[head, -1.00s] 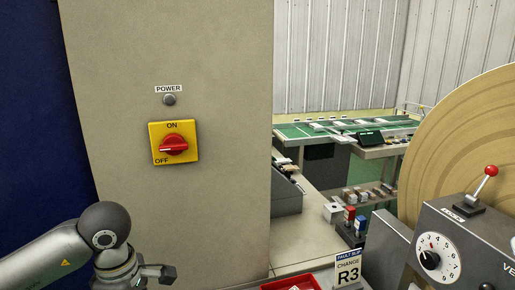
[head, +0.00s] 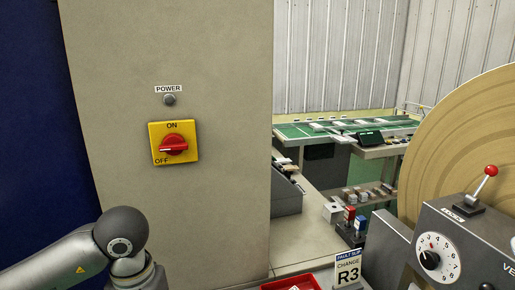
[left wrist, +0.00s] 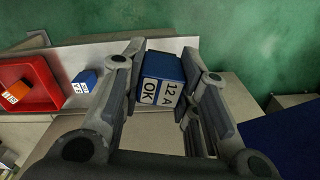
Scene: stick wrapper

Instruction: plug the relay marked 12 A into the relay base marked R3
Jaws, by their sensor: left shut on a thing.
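A blue relay (left wrist: 167,66) is between the fingers of my left gripper (left wrist: 163,62) in the left wrist view. Its white label reads 12 A and OK. My left gripper is shut on it; only my left arm shows in the head view, at the lower left. A card (head: 347,270) reading FAULT SLIP, CHANGE R3 stands at the bottom of the head view. The relay base marked R3 is not visible in either view. My right gripper is not in view.
A red tray (left wrist: 52,82) holds an orange block (left wrist: 14,94); a smaller-looking blue block (left wrist: 84,82) with a white label is beside the tray. A grey cabinet panel carries a yellow power switch (head: 173,143), its red knob level. A machine with a dial (head: 430,260) is at right.

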